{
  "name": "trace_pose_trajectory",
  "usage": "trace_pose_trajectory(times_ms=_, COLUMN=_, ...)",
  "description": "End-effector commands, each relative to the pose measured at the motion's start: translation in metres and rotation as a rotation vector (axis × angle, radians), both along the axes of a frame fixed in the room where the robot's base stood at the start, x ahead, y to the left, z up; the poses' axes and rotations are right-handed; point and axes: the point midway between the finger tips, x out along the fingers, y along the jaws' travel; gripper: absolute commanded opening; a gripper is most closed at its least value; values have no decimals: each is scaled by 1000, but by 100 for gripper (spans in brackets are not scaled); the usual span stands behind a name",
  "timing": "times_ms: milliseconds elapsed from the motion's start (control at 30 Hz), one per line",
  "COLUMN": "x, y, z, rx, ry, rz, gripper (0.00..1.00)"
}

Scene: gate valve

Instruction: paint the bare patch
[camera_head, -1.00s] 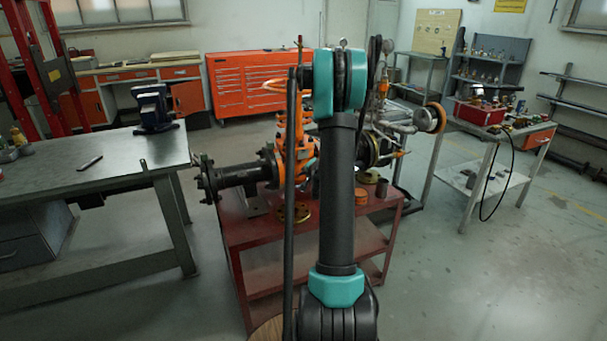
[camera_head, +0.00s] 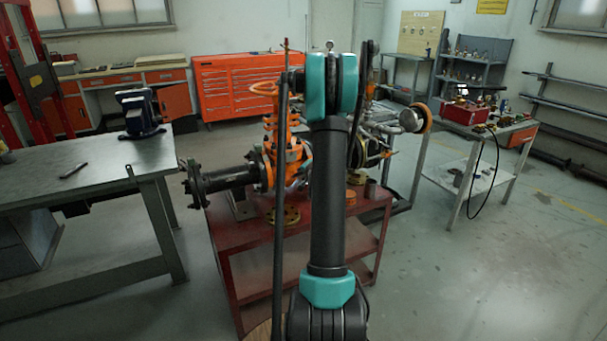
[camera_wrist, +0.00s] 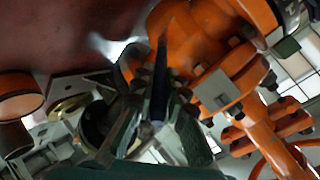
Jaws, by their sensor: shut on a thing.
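The orange gate valve (camera_head: 285,150) stands on a red table, with a dark flanged pipe on its left. In the wrist view the orange valve body (camera_wrist: 190,45) fills the upper middle. A flat pale grey square (camera_wrist: 216,89) shows on it, which may be the bare patch. My gripper (camera_wrist: 158,105) is shut on a thin dark tool (camera_wrist: 161,55), probably a brush, pointing toward the valve body. I cannot tell whether its tip touches. In the head view my arm hides the gripper. An orange-topped tin (camera_wrist: 18,97) shows at the wrist view's left edge.
The red table (camera_head: 245,236) carries a brass flange (camera_head: 284,216) and a grey cylinder (camera_head: 371,188). A steel workbench (camera_head: 95,165) with a vise (camera_head: 138,112) stands left. A trolley (camera_head: 480,130) stands right. The floor at front right is clear.

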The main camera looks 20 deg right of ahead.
Motion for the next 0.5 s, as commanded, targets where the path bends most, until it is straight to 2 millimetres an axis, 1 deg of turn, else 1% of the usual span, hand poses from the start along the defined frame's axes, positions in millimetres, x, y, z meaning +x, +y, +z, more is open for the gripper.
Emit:
trace_pose_trajectory(times_ms=267, x=0, y=23, z=0, rx=-1, ry=0, rz=2, gripper=0)
trace_pose_trajectory(times_ms=500, x=0, y=29, z=0, rx=0, ry=0, rz=2, gripper=0)
